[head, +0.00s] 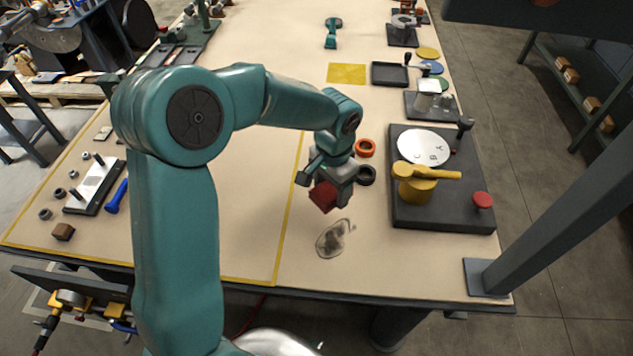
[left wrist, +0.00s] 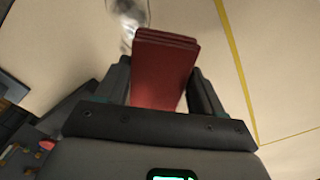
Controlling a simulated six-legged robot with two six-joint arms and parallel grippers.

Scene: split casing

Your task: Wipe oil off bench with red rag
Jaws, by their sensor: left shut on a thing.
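My left gripper (head: 335,188) is shut on a folded red rag (head: 323,196). In the left wrist view the rag (left wrist: 164,68) sticks out between the two dark fingers of the gripper (left wrist: 165,85). A grey, glossy oil smear (head: 334,238) lies on the tan bench (head: 250,250), just in front of the rag in the head view. The smear (left wrist: 128,14) also shows at the top of the left wrist view, partly hidden behind the rag. I cannot tell whether the rag touches the bench. My right gripper is not in view.
An orange ring (head: 365,147) and a black ring (head: 366,175) lie just behind and right of the gripper. A dark base plate (head: 440,215) with a yellow clamp (head: 418,185) stands to the right. A yellow line (head: 283,240) runs left of the smear. The bench's front is clear.

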